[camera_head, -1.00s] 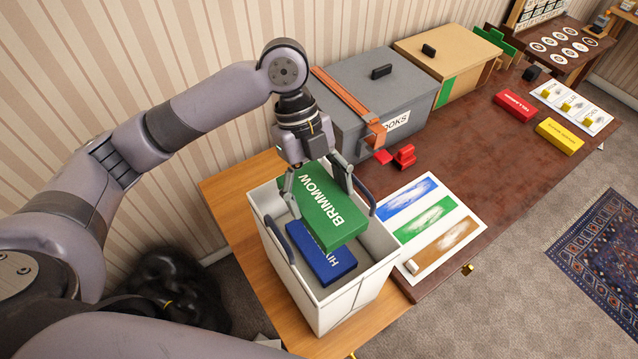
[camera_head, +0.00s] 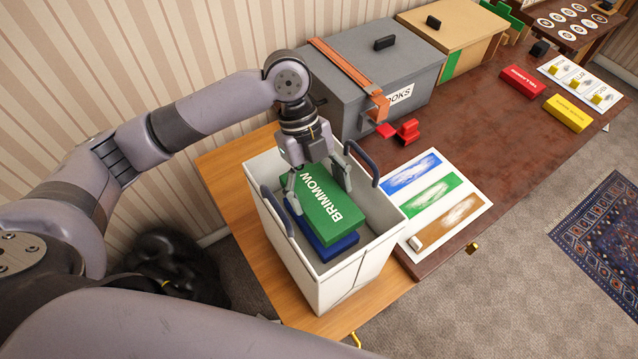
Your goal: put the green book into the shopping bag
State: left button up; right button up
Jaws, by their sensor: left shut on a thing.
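The green book (camera_head: 332,204), lettered "BRIMMOW", is inside the mouth of the white shopping bag (camera_head: 333,287). My left gripper (camera_head: 319,185) reaches down into the bag and is shut on the green book. A blue book (camera_head: 335,248) lies in the bag under the green book, mostly covered by it. I cannot tell whether the green book touches the blue one. The bag's two dark handles stand up at its left and right rims. My right gripper is not in view.
The bag stands on a light wooden surface (camera_head: 233,175) beside the dark table (camera_head: 470,130). A grey box (camera_head: 350,85) with an orange strap stands behind it. A card with colour patches (camera_head: 437,200) lies right of the bag. Red (camera_head: 523,82) and yellow (camera_head: 568,113) blocks lie farther right.

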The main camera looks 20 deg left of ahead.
pick_arm(q)
jog(key=shift+f, duration=0.3)
jog(key=o, duration=1.5)
jog(key=v, duration=1.2)
notch_tip(320, 180, up, 9)
jog(key=p, duration=1)
